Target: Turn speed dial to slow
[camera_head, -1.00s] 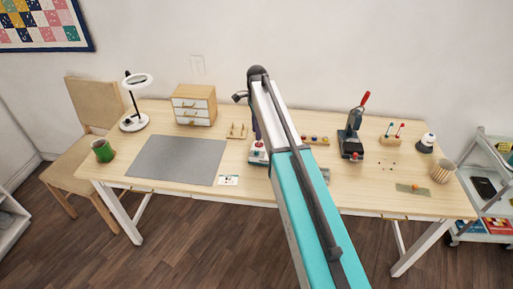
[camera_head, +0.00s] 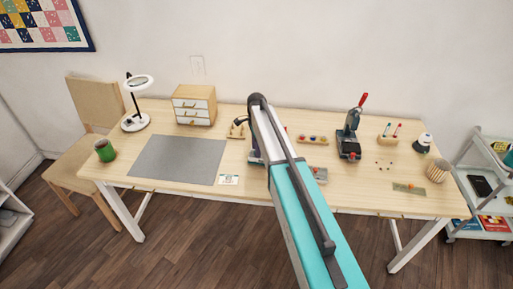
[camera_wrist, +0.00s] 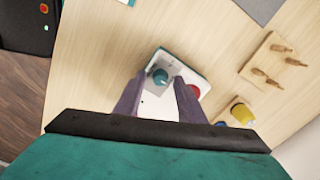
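A teal round dial (camera_wrist: 160,76) sits on a small white box (camera_wrist: 152,104) with a red button (camera_wrist: 193,91) beside it, all in the wrist view. I cannot read any speed marks around the dial. My gripper (camera_wrist: 159,80) is open, with its two grey-purple fingers apart above the box. The dial shows between the fingertips; I cannot tell whether they touch it. In the head view my arm hides the box and most of my gripper.
A wooden peg holder (camera_wrist: 266,62) and a yellow item (camera_wrist: 241,113) stand right of the box in the wrist view. In the head view a grey mat (camera_head: 177,160) lies left on the table (camera_head: 340,190), and a black press (camera_head: 349,140) stands right.

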